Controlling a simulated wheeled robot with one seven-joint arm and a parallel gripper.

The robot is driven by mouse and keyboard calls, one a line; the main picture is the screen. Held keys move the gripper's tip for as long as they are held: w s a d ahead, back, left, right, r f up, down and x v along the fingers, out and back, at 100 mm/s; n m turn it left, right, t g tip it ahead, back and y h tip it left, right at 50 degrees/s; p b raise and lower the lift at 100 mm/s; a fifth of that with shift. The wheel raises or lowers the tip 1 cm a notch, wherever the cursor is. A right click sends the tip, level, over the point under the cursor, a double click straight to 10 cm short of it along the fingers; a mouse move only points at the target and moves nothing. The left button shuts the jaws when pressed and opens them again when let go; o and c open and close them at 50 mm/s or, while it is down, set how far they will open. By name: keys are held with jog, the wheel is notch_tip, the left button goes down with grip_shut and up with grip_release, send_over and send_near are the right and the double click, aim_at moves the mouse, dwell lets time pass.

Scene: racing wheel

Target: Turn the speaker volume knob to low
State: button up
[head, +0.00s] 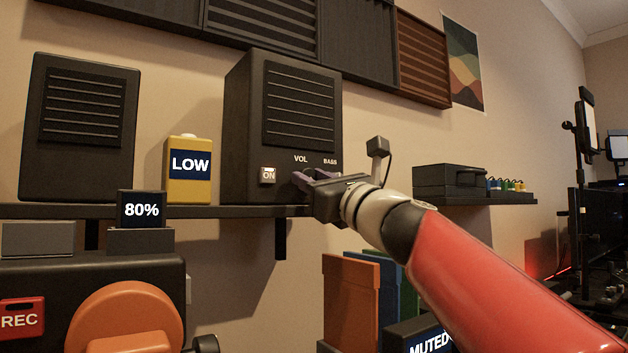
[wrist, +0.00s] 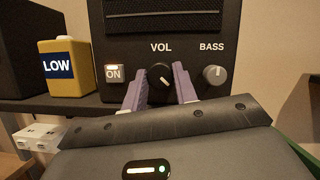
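The dark speaker (head: 282,120) stands on the wall shelf, with VOL and BASS labels on its front. In the wrist view the black volume knob (wrist: 160,76) sits under VOL, its white pointer mark tilted. My gripper (wrist: 160,90) is open, its two purple fingers apart on either side of the knob. I cannot tell whether they touch it. In the head view my gripper (head: 305,180) is at the lower front of the speaker and hides the knob.
A grey BASS knob (wrist: 214,75) is right of the fingers, and a lit ON switch (wrist: 115,73) is left. A yellow LOW canister (head: 189,180) stands left on the shelf (head: 240,211). A black case (head: 450,180) is to the right.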

jog(key=c, duration=0.3)
jog(key=shift+c, duration=0.2)
jog(key=n+g, duration=0.1)
jog(key=n, duration=0.2)
jog(key=n+g+y+p, duration=0.1)
jog(key=n+g, duration=0.1)
jog(key=n, duration=0.2)
jog(key=n+g+y, duration=0.1)
jog(key=n, duration=0.3)
jog(key=shift+w+d+r+g, duration=0.15)
jog(key=shift+w+d+g, duration=0.05)
jog(key=shift+g, duration=0.2)
jog(key=shift+r+n+g+h+p, duration=0.1)
jog(key=shift+n+g+h+p, duration=0.35)
jog(key=shift+n, duration=1.2)
jog(key=shift+f+n+g+h+p, duration=0.2)
jog(key=shift+n+g, duration=0.35)
jog(key=shift+n, duration=1.15)
jog(key=shift+r+n+g+h+p, duration=0.25)
jog(key=shift+n+g+p, duration=0.2)
jog(key=shift+n, duration=1.2)
